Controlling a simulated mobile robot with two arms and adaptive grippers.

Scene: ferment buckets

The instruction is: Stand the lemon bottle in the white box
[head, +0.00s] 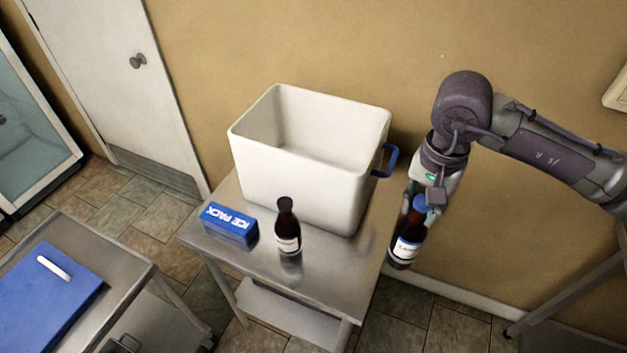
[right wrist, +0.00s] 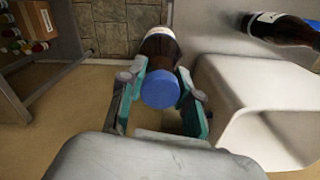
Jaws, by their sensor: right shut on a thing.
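My right gripper (head: 418,203) is shut on a dark brown bottle (head: 406,244) with a blue cap and a white label. The label is too small to read surely; I take it as the lemon bottle. It hangs nearly upright, slightly tilted, beside the table's right edge and outside the box. In the right wrist view the fingers (right wrist: 160,95) close around the bottle's neck just by its blue cap (right wrist: 160,88). The white box (head: 290,173) stands open on the metal table, left of the gripper, and its visible inside looks empty. My left gripper is not in view.
A black-capped dark bottle (head: 287,228) and a blue ice pack (head: 230,224) stand on the metal table (head: 310,280) before the box. The box has a blue handle (head: 385,160) on its right side. A crate (right wrist: 45,20) with several bottles shows in the wrist view.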

